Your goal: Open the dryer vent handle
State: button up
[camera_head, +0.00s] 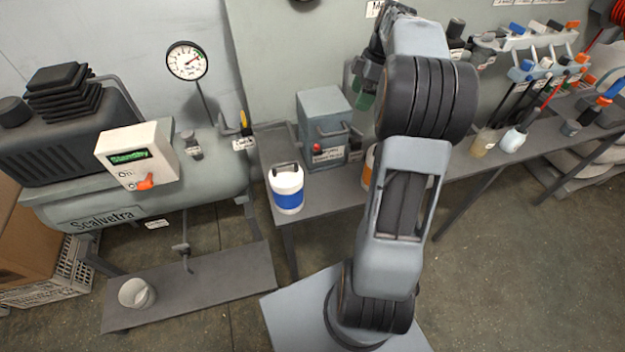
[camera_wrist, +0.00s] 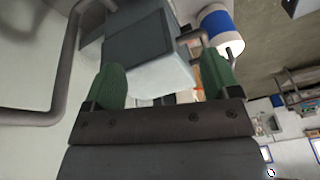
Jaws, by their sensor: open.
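A grey-blue box (camera_head: 325,125) with a front handle, a red knob and a label too small to read stands on the bench. It may be the dryer; no vent handle can be told for sure. A small yellow lever (camera_head: 243,122) shows on the pipe left of the bench. My gripper (camera_head: 366,84) is right of the box and above the bench, partly hidden by my arm. In the wrist view, my gripper (camera_wrist: 164,76) has its green fingers apart, with nothing seen held. A grey box (camera_wrist: 145,50) with a dark panel lies beyond them.
A white jug with a blue band (camera_head: 286,188) stands at the bench's left end. A compressor tank (camera_head: 130,195) with a control box (camera_head: 138,155) is at left. Bottles and tool racks crowd the bench at right. A bent grey pipe (camera_wrist: 68,70) is at left in the wrist view.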

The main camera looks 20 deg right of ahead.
jog(key=s+a+m+h, duration=0.1)
jog(key=s+a+m, duration=0.2)
jog(key=a, duration=0.4)
jog(key=s+a+m+h, duration=0.1)
jog(key=s+a+m, duration=0.25)
jog(key=a, duration=0.25)
jog(key=s+a+f+m+t+h, duration=0.1)
jog(key=s+a+f+m+t, duration=0.1)
jog(key=s+a+f+m, duration=0.4)
jog(key=shift+s+a+t, duration=0.3)
jog(key=shift+s+a, duration=0.8)
jog(key=shift+s, duration=0.8)
jog(key=shift+f+m, duration=0.1)
jog(key=shift+m, duration=0.15)
